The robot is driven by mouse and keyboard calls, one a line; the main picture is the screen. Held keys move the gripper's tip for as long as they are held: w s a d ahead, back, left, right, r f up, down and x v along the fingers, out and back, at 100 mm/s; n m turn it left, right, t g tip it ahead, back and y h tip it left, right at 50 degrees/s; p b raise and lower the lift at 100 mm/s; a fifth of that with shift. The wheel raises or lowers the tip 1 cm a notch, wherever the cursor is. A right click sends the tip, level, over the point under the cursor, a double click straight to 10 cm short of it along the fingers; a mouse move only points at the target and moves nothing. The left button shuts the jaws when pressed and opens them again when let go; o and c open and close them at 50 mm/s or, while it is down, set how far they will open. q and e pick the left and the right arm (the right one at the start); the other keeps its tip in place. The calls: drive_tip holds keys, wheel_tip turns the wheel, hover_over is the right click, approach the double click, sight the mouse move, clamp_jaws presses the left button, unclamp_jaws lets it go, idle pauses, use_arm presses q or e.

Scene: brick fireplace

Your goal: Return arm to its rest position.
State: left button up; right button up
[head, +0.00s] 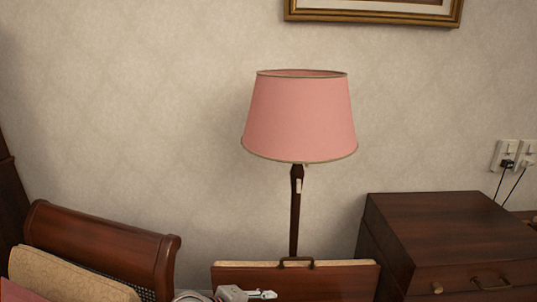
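A light grey gripper, which looks like my left one (264,295), shows at the bottom edge of the head view, left of the middle. Its arm comes in from the lower left, and most of it is cut off by the frame. The fingers point right, in front of a wooden panel with a handle (340,280). They are too small to tell whether they are open or shut, and I see nothing held in them. My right gripper and arm are not in view.
A pink-shaded lamp (300,118) stands behind the panel. A wooden cabinet (450,225) is at the right, and a wooden seat with a cushion (65,278) at the lower left. A framed picture (375,14) hangs on the wall above.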

use_arm(q)
drive_tip(key=s+a+f+m+t+y, duration=0.1)
drive_tip(key=s+a+f+m+y, duration=0.1)
drive_tip(key=s+a, duration=0.4)
drive_tip(key=s+a+f+m+t+y+p, duration=0.1)
drive_tip(key=s+a+f+m, duration=0.3)
drive_tip(key=s, duration=0.9)
drive_tip(key=s+a+f+m+t+y+p, duration=0.1)
drive_tip(key=s+a+f+m+y, duration=0.2)
drive_tip(key=s+a+m, duration=0.5)
drive_tip(key=shift+s+a+f, duration=0.55)
drive_tip(key=shift+s+a, duration=0.05)
drive_tip(key=shift+s, duration=0.35)
